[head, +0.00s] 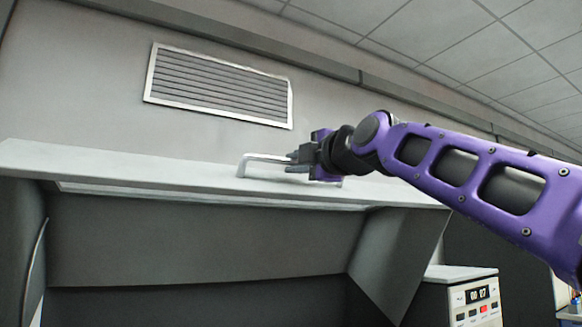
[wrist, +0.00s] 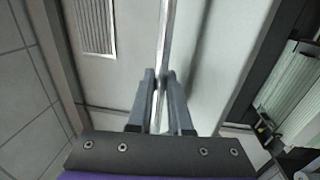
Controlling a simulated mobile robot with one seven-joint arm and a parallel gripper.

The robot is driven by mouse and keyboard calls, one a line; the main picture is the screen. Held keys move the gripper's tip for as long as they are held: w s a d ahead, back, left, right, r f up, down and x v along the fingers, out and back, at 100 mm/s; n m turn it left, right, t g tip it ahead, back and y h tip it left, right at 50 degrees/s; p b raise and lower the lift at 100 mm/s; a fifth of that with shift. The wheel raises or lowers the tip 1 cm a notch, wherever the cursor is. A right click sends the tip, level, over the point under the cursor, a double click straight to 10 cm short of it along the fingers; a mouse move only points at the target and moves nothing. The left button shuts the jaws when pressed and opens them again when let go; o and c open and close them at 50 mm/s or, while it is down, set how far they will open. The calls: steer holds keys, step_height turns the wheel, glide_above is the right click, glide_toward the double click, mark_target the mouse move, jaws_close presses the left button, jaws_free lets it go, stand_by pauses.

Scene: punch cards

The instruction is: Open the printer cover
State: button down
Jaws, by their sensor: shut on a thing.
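The printer cover (head: 110,166) is a wide pale grey panel. In the head view it is seen from below, raised above a dark recess. A bright metal bar handle (head: 246,164) stands on it. My gripper (head: 291,163) is shut on this handle, right of its left bend; the handle's right part is mostly hidden behind my gripper. In the wrist view the two fingers (wrist: 159,88) close around the handle bar (wrist: 166,35), which runs up the picture, with the pale cover (wrist: 205,45) behind it.
The open dark recess (head: 190,243) lies under the cover. A pale box with a display and buttons (head: 474,296) stands at lower right. A wall vent (head: 218,88) is above the cover. The wrist view shows ribbed parts (wrist: 290,90) at right.

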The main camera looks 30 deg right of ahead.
steer(key=shift+f, duration=0.3)
steer(key=c, duration=0.8)
jaws_free()
steer(key=shift+c, duration=0.2)
steer(key=shift+s, duration=0.15)
steer(key=shift+s+f, duration=0.1)
steer(key=shift+s, duration=0.2)
steer(key=s+f+b, duration=0.1)
steer(key=s, duration=1.5)
steer(key=shift+s+d+f, duration=0.25)
steer(key=shift+s+f, duration=0.05)
steer(key=shift+f, duration=0.05)
